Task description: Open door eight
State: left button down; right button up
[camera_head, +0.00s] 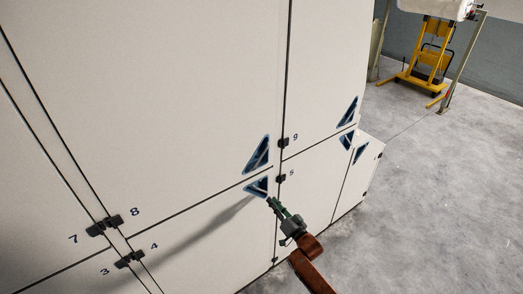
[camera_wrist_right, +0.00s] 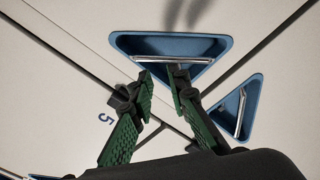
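Door eight (camera_head: 160,90) is a large white upper panel, closed. Its number 8 (camera_head: 135,212) is by the black hinge at its lower left. Its blue triangular recessed handle (camera_head: 257,153) is at the lower right corner; it seems to be the smaller recess (camera_wrist_right: 222,112) in the wrist view. Just below the seam is a similar handle (camera_head: 257,187) on the lower door, larger in the wrist view (camera_wrist_right: 205,47). My right gripper (camera_head: 271,202) is open and empty, its green fingertips (camera_wrist_right: 159,78) by this lower handle; contact is unclear. My left gripper is not in view.
Closed doors with hinges numbered 7, 3, 4, 9 and 5 surround door eight. Further triangular handles (camera_head: 348,112) lie to the right. Grey floor (camera_head: 430,150) is open right of the cabinet. A yellow lifting trolley (camera_head: 430,60) stands at the back right.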

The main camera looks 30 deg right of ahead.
aim_at(260, 160)
notch_tip(260, 160, up, 18)
jog(key=w+a+t+y+p, duration=0.1)
jog(key=t+p, duration=0.1)
jog(key=t, duration=0.1)
jog(key=shift+m, duration=0.3)
jog(key=p+x, duration=0.1)
jog(key=x, duration=0.7)
jog(key=shift+a+r, duration=0.15)
jog(key=shift+c, duration=0.7)
grip_shut()
